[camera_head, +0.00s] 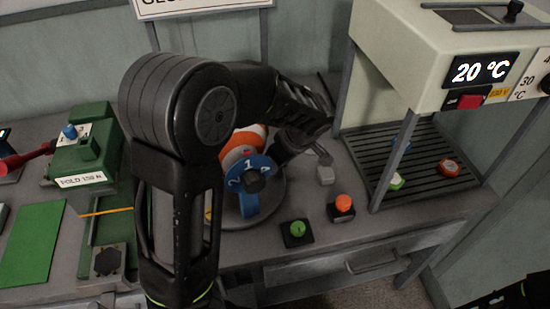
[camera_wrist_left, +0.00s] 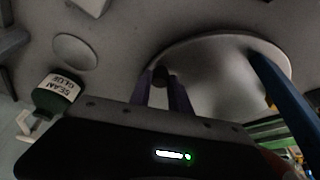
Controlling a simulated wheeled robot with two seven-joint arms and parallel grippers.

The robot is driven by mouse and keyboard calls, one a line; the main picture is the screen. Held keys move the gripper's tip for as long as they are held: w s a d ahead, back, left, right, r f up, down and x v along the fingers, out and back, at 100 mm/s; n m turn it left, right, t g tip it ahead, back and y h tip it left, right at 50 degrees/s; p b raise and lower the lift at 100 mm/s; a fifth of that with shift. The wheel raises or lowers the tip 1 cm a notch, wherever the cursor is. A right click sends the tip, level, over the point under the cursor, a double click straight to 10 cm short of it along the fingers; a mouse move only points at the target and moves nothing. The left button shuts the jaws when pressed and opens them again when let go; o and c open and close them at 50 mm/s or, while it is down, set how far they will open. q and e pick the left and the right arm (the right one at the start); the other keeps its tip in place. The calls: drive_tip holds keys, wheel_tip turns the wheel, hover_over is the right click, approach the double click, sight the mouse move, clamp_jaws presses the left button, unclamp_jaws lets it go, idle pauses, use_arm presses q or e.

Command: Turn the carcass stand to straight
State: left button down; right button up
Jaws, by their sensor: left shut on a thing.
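The carcass stand is a round grey disc (camera_head: 272,203) on the bench, partly hidden behind my left arm. It carries a blue star-like carcass (camera_head: 247,201) with numerals, with an orange and white ball part (camera_head: 240,142) behind it. In the left wrist view the pale disc (camera_wrist_left: 222,82) and a blue arm of the carcass (camera_wrist_left: 284,95) show. My left gripper (camera_wrist_left: 161,90) is shut on a small dark peg (camera_wrist_left: 160,76) at the disc's rim. In the head view its fingertips are hard to make out near the stand's far right side.
A green button (camera_head: 297,230) and an orange button (camera_head: 343,204) stand in front. The heated press frame (camera_head: 408,160) with a slatted shelf is at right. A green fold device (camera_head: 85,160) is at left. A green glue bottle (camera_wrist_left: 55,92) stands near my left wrist.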

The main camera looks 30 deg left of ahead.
use_arm(q)
drive_tip(key=shift+s+d+m+t+h+b, duration=0.15)
drive_tip(key=shift+s+d+m+t+b, duration=0.15)
drive_tip(key=shift+s+d+m, duration=0.35)
drive_tip(key=shift+s+d+m+t+h+b, duration=0.15)
drive_tip(key=shift+s+d+m+t+b, duration=0.15)
drive_tip(key=shift+s+m, duration=0.5)
drive_tip(key=shift+w, duration=0.1)
drive_tip(key=c, duration=1.2)
unclamp_jaws()
drive_tip(key=shift+r, duration=0.1)
drive_tip(key=v, duration=0.7)
drive_tip(key=shift+r, duration=0.35)
drive_tip(key=shift+d+f, duration=0.1)
